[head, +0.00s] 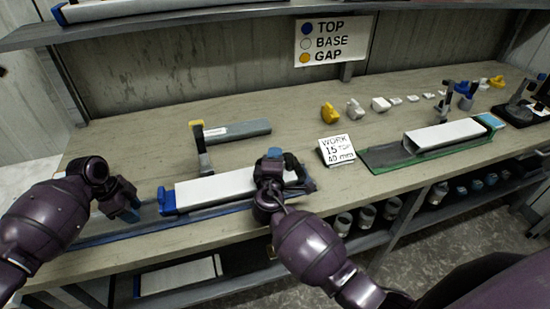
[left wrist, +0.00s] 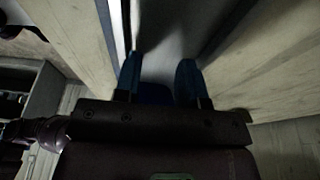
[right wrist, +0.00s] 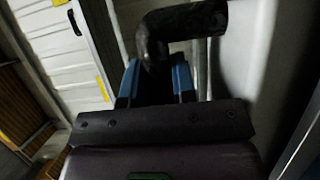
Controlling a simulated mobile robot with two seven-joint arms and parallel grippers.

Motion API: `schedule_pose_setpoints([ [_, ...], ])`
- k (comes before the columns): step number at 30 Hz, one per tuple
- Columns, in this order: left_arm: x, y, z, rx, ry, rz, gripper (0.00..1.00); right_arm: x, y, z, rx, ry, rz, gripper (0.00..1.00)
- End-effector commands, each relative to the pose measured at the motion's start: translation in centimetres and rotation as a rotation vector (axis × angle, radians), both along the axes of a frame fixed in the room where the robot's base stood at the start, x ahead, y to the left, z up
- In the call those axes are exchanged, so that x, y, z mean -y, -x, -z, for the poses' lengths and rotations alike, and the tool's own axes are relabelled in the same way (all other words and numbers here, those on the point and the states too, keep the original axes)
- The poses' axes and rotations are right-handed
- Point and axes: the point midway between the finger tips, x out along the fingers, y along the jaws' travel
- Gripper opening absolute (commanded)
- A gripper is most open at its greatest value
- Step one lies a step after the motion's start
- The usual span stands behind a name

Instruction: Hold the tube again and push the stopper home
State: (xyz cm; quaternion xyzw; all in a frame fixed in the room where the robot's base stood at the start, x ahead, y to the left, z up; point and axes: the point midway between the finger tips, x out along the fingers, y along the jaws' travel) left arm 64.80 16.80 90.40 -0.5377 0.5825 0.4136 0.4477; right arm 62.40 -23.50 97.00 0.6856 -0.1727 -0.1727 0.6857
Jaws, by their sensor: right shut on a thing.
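The long white tube (head: 215,188) lies in a blue-edged cradle (head: 110,235) at the front of the bench. A blue stopper (head: 168,201) sits at its left end. My left gripper (head: 130,207) is open, just left of the stopper. Its two blue fingertips (left wrist: 160,80) are apart in the left wrist view, with something dark blue between them that I cannot identify. My right gripper (head: 273,158) is over the tube's right part. In the right wrist view its fingertips (right wrist: 155,82) are shut on a black bent handle (right wrist: 185,22). The gripper hides part of the tube's right end.
Behind stands a grey piece (head: 240,130) with a black, yellow-topped post (head: 201,150). A work card (head: 337,149) is right of the tube. A second white tube (head: 445,134) lies in a green cradle (head: 385,160). Small caps (head: 380,104) line the back right. Bare bench lies between.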

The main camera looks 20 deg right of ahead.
Motion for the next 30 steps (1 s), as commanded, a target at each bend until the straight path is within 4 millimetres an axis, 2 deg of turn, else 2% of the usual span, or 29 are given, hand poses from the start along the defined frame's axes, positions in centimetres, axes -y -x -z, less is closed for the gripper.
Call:
schedule_pose_setpoints([
  [8,0.2,0.0,0.0,0.0,0.0,0.001,0.37,0.0,0.0,0.0,-0.001,0.0,0.0,0.0],
  [30,2.9,0.2,-0.1,0.001,0.001,0.002,0.37,0.0,0.0,0.1,-0.001,0.0,0.0,0.0],
])
